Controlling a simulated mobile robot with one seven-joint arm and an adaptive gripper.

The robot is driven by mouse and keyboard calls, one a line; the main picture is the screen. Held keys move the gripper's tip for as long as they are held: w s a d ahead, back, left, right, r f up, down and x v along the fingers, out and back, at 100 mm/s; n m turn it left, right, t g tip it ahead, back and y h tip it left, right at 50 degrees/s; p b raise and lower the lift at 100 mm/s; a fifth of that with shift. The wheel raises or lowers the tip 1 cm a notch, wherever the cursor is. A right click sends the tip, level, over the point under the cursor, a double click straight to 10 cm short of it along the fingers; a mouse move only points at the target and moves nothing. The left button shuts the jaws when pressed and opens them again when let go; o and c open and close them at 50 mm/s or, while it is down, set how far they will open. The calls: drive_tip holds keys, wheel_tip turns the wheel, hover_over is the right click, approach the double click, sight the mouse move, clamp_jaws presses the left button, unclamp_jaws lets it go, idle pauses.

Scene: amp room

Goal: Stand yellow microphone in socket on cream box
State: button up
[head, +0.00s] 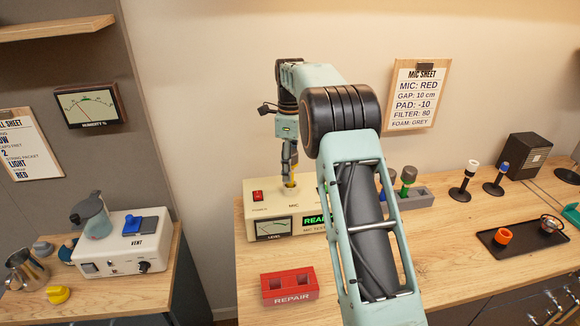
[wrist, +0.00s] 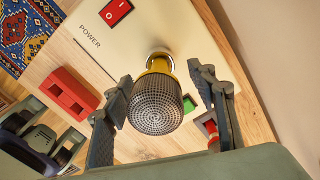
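The cream box (head: 262,196), marked MIC, stands on the wooden bench, with a red power switch and a lit green display. The yellow microphone (wrist: 156,100) has a round grey mesh head and a yellow body. Its lower end meets a pale ring, the socket (wrist: 160,54), on the box top; it looks upright there, but how deep it sits is hidden. My gripper (wrist: 165,103) is open, with one finger on each side of the microphone and gaps showing. In the head view only a bit of yellow (head: 290,184) shows below my gripper.
A red REPAIR block (head: 289,286) lies in front of the box. A grey rack (head: 418,197) with microphones stands to the right. Further right are two stands (head: 462,182), a dark speaker (head: 525,155) and a black tray (head: 520,238). A patterned rug (wrist: 28,38) shows in the wrist view.

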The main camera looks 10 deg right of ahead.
wheel_tip(320, 180, up, 12)
idle(0.8)
drive_tip(key=shift+w+r, duration=0.1)
